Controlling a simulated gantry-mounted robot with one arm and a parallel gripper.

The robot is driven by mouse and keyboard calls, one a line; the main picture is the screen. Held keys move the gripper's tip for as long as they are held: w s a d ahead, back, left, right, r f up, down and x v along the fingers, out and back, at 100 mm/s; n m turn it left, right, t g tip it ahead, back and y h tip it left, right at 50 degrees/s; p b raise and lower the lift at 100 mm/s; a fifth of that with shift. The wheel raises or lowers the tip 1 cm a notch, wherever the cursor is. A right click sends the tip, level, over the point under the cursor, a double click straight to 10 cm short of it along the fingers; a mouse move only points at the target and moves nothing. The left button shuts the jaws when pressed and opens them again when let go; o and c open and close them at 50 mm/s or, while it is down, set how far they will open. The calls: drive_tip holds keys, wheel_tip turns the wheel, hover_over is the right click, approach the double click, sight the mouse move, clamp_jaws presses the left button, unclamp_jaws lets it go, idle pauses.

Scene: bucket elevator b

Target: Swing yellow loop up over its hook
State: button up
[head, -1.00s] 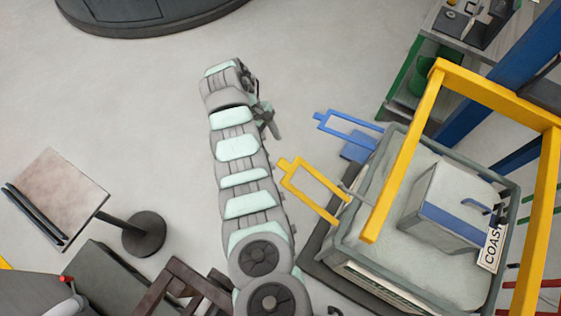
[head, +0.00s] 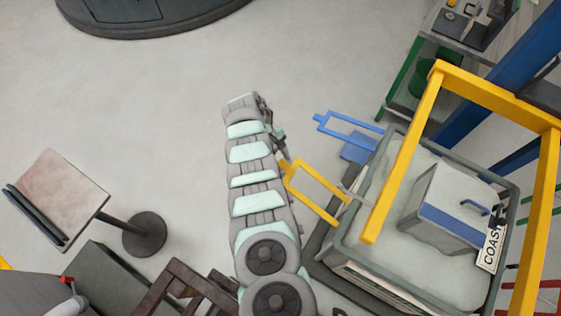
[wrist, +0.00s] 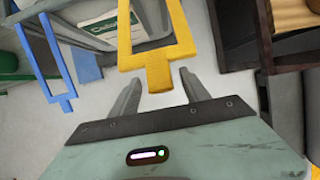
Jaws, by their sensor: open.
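The yellow loop (head: 322,178) is a flat rectangular frame sticking out from the left side of the grey bin, with a short tab at its outer end. In the wrist view the yellow loop (wrist: 133,61) is close, and its tab lies between my two open fingers. My gripper (wrist: 158,79) is open, with a gap visible on both sides of the tab. In the head view my gripper (head: 282,146) is beside the loop's outer end, partly hidden by my arm. A small grey rod (head: 352,192) shows by the loop's inner end; I cannot tell whether it is the hook.
A similar blue loop (head: 348,130) sticks out just beyond the yellow one; it also shows at left in the wrist view (wrist: 38,60). A yellow gantry frame (head: 405,155) stands over the grey bin (head: 510,215). A tilted stand (head: 62,195) is at left. Open floor lies beyond my arm.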

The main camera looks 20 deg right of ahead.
clamp_jaws()
idle(0.5)
idle(0.8)
